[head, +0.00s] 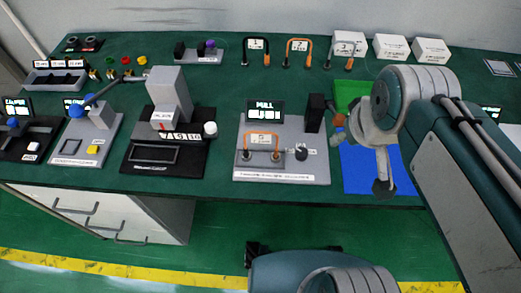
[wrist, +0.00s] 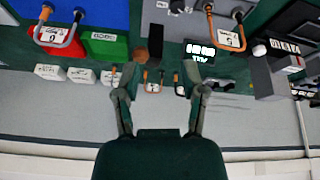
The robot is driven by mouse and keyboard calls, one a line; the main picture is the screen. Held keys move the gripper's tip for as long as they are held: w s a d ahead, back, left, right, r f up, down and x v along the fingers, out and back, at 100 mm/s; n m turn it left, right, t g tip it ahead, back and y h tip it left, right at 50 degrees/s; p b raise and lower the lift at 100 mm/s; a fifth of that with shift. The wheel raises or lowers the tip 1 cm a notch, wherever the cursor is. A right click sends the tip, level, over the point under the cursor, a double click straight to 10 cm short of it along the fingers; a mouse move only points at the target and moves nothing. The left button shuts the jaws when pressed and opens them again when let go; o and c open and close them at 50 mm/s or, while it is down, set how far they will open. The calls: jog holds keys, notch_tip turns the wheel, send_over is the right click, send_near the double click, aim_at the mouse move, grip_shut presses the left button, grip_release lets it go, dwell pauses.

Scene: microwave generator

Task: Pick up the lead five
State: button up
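An orange U-shaped lead (head: 262,140) with a white label stands on a grey panel (head: 300,170) in the head view. It looks like lead five, but the digit is small. In the wrist view, an orange lead (wrist: 228,38) stands at the upper right, its label upside down. A second lead (wrist: 55,36) with a white label shows at the upper left over the red and blue areas. My gripper (wrist: 161,82) is open and empty, its two fingers spread apart. In the head view my arm is right of the grey panel, over the blue mat (head: 362,170).
Several leads, black (head: 256,52) and orange (head: 299,52) among them, stand along the back. White boxes (head: 391,46) are to their right. A black block (head: 315,113) rises beside the panel's display (head: 265,110). Other devices, including a tall grey one (head: 168,92), fill the left.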

jog(key=w+a+n+g, duration=0.3)
jog(key=w+a+n, duration=0.4)
jog(key=a+n, duration=0.1)
jog(key=n+g, duration=0.2)
jog(key=n, duration=0.5)
send_over(261, 131)
notch_tip(261, 131, down, 4)
jog(key=shift+f, duration=5.4)
grip_shut()
